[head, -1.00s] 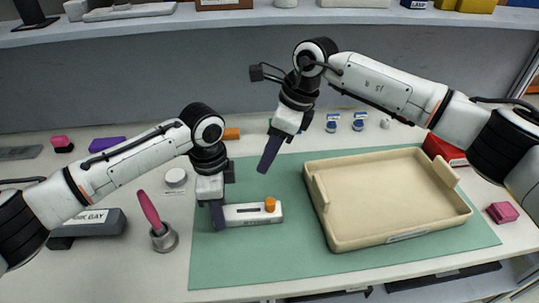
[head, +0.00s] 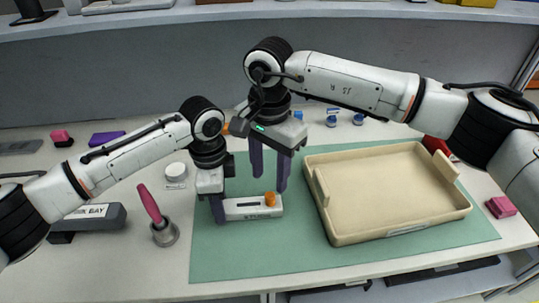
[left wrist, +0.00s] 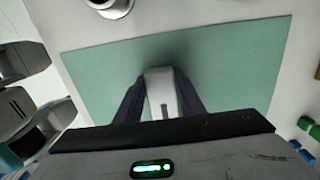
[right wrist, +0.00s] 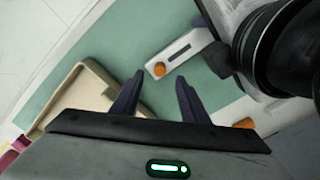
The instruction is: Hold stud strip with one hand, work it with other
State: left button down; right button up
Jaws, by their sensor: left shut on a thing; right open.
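The stud strip (head: 244,207) is a white bar with a dark slot and an orange stud (head: 270,199) at its right end. It lies on the green mat. My left gripper (head: 218,209) is shut on the strip's left end; in the left wrist view its fingers flank the white strip (left wrist: 161,90). My right gripper (head: 269,172) is open and empty, fingers pointing down above and just behind the orange stud. In the right wrist view the orange stud (right wrist: 159,69) shows beyond and between the fingertips (right wrist: 160,78).
A beige tray (head: 395,232) stands on the green mat (head: 280,262), right of the strip. A metal cup with a pink-handled tool (head: 150,205) stands left of the mat. The mat's front is clear.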

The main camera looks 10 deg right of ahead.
aim_at(269, 195)
notch_tip(269, 195, down, 6)
dwell(0.4)
grip_shut()
jog(key=shift+r, duration=0.2)
jog(key=shift+r, duration=2.95)
pick_arm(q)
jog(key=c, duration=1.1)
grip_release()
